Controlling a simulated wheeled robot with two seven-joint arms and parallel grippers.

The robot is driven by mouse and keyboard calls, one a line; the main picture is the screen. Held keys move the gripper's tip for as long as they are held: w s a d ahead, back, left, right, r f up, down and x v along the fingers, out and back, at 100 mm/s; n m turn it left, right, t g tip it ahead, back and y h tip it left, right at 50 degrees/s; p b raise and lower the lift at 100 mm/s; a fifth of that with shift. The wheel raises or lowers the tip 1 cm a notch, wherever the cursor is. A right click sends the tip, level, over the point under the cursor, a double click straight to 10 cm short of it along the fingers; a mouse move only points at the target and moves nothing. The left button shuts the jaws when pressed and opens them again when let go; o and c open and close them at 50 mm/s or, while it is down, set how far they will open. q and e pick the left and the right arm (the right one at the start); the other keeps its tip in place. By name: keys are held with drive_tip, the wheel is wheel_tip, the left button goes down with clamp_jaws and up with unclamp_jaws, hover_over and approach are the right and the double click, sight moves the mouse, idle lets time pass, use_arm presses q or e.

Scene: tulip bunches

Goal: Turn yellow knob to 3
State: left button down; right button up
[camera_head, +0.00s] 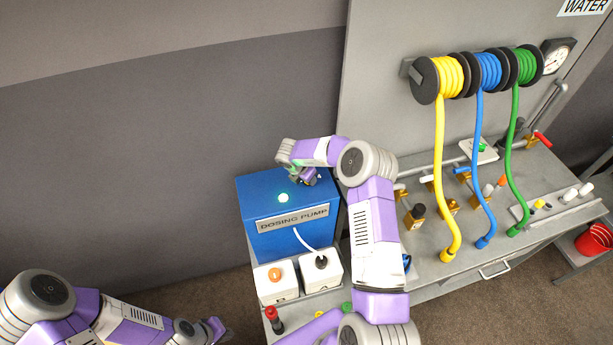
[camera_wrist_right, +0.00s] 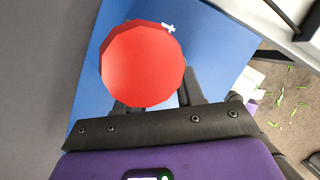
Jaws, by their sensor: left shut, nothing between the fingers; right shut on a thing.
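In the wrist view a round red knob (camera_wrist_right: 142,65) sits over the blue top of the dosing pump, with a small white mark at its upper right edge. My right gripper (camera_wrist_right: 155,98) is shut on this knob; the knob hides parts of the fingers. In the head view my right gripper (camera_head: 306,178) is over the back right of the blue dosing pump (camera_head: 262,240), and the knob is hidden there. My left gripper (camera_head: 218,330) is shut and empty at the lower left, apart from the bench.
Yellow (camera_head: 442,180), blue and green hoses hang over the bench at the right, among brass valves. A small yellow cap (camera_head: 538,204) is on the far right strip.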

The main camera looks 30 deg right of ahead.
drive_tip(key=n, duration=0.1)
drive_tip(key=n+t+p, duration=0.1)
drive_tip(key=n, duration=0.1)
drive_tip(key=n+y+p, duration=0.1)
drive_tip(key=n, duration=0.1)
drive_tip(key=shift+s+d+r+t, duration=0.1)
drive_tip(key=shift+s+d+t, duration=0.1)
drive_tip(key=shift+s+t, duration=0.1)
drive_tip(key=shift+d+n+t+y, duration=0.1)
drive_tip(key=shift+n+t+y, duration=0.3)
drive_tip(key=shift+n, duration=1)
drive_tip(key=o, duration=1)
drive_tip(key=shift+o, duration=0.2)
drive_tip(key=v, duration=0.7)
drive_tip(key=shift+r, duration=0.25)
drive_tip(key=shift+s, duration=0.1)
